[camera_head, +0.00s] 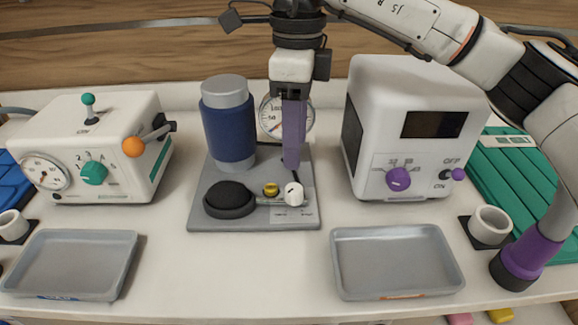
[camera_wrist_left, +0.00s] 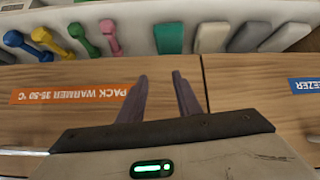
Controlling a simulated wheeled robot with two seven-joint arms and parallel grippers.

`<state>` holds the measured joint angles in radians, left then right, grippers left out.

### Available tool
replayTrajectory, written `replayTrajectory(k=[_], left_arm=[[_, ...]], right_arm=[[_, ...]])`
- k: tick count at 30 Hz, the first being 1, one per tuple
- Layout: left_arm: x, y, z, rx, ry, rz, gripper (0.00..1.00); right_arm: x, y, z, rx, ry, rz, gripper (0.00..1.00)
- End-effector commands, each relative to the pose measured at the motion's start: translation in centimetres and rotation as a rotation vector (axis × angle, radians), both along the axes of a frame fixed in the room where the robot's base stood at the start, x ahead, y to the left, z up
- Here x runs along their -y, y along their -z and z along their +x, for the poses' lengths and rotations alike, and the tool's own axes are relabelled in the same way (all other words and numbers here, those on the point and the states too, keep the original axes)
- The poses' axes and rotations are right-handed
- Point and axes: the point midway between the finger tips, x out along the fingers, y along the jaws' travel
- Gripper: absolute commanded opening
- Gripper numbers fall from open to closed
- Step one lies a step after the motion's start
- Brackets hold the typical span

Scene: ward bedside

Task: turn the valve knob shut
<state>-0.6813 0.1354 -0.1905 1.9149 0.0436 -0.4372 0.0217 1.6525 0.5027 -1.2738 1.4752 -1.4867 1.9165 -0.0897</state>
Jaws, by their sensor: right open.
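A small white knob (camera_head: 294,194) with a dark mark sits at the front right of a grey base plate (camera_head: 255,219); it looks like the valve knob. A yellow button (camera_head: 271,189) and a black round pad (camera_head: 230,199) are left of it. A blue cylinder (camera_head: 229,132) and a round gauge (camera_head: 272,122) stand behind. My right gripper (camera_head: 291,166) points down just above and behind the white knob, apart from it in the picture; its purple fingers overlap in this view and partly hide the gauge. My left gripper (camera_wrist_left: 161,75) is open and empty in the left wrist view.
A white unit with a purple dial (camera_head: 398,179) stands right. Grey trays (camera_head: 70,289) (camera_head: 399,292) lie in front. The counter between the trays is clear.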

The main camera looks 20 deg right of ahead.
Motion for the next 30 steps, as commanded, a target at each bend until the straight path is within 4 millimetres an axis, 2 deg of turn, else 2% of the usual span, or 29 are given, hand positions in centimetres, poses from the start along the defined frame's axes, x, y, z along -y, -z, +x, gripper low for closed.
replayTrajectory(k=[6,12,18,26,30], left_arm=[[0.0,0.4,-1.1,-0.023,0.0,0.0,0.31],[0.0,0.1,-1.0,-0.021,0.0,0.0,0.31],[0.0,-0.2,-0.5,-0.012,0.0,0.0,0.31],[0.0,-0.5,0.0,-0.001,0.0,0.0,0.31],[0.0,-0.5,0.0,-0.002,0.0,0.0,0.31]], right_arm=[[0.0,4.3,-0.3,-0.005,-0.001,-0.001,0.44],[-0.1,7.3,-0.3,-0.003,-0.001,0.001,0.44],[-0.2,8.6,-0.3,-0.001,0.0,0.002,0.44],[-0.2,8.7,-0.3,0.0,0.0,0.001,0.44],[-0.2,8.7,-0.3,0.0,0.0,0.001,0.2]])
